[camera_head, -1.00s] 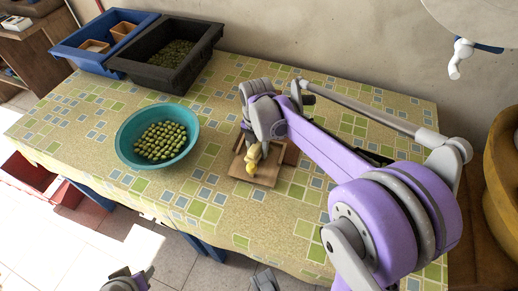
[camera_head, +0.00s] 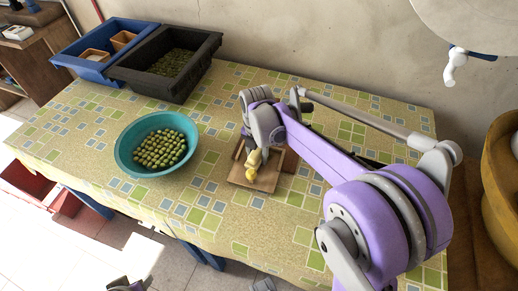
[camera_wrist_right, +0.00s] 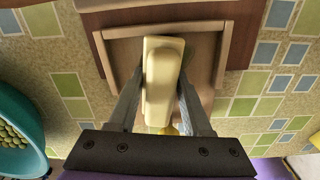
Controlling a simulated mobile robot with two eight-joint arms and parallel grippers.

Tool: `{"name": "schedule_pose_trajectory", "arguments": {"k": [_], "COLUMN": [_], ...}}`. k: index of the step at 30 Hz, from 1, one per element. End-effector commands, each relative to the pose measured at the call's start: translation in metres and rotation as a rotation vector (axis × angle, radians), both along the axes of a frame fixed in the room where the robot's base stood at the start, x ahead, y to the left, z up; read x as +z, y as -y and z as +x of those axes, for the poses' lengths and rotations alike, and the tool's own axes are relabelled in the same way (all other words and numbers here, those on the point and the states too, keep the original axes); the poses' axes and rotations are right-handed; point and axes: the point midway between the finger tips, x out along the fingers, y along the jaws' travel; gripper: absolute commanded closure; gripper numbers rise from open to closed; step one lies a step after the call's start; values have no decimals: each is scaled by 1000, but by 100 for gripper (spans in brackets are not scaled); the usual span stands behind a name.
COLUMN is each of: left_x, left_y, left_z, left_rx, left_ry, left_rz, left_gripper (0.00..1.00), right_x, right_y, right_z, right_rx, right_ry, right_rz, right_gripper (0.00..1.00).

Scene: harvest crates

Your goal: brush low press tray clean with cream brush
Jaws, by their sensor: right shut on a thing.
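The cream brush (camera_wrist_right: 163,85) is held between the two fingers of my right gripper (camera_wrist_right: 162,92). In the head view the brush (camera_head: 254,158) is small and partly hidden by the right gripper (camera_head: 256,146), with a yellow part at its lower end. The brush is over the low wooden press tray (camera_head: 268,179), whose raised rim also shows in the right wrist view (camera_wrist_right: 226,50). I cannot tell whether the bristles touch the tray floor. My left gripper (camera_head: 130,285) shows only as a cut-off bit at the bottom edge.
A teal bowl of green olives (camera_head: 124,163) stands left of the tray. A black crate (camera_head: 193,83) with green contents and a blue crate (camera_head: 72,57) stand at the back left. A darker brown wooden piece (camera_head: 290,159) adjoins the tray. The front tablecloth is clear.

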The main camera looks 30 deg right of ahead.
Motion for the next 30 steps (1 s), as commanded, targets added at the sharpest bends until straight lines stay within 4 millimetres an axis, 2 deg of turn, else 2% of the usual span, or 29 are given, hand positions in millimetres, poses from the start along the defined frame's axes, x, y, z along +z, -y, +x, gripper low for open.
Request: {"name": "schedule_pose_trajectory", "arguments": {"k": [6,16,30], "left_x": [0,2,37], "left_y": [0,0,0], "left_z": [0,0,5], "left_rx": [0,0,0], "left_ry": [0,0,12], "left_rz": [0,0,0], "left_gripper": [50,50,50], "right_x": [-4,-1,46], "right_y": [-11,-13,-10], "right_z": [-11,-11,-10], "right_rx": [1,1,0], "right_ry": [-2,-5,0], "right_rz": [3,7,2], "right_gripper": [100,100,100]}}
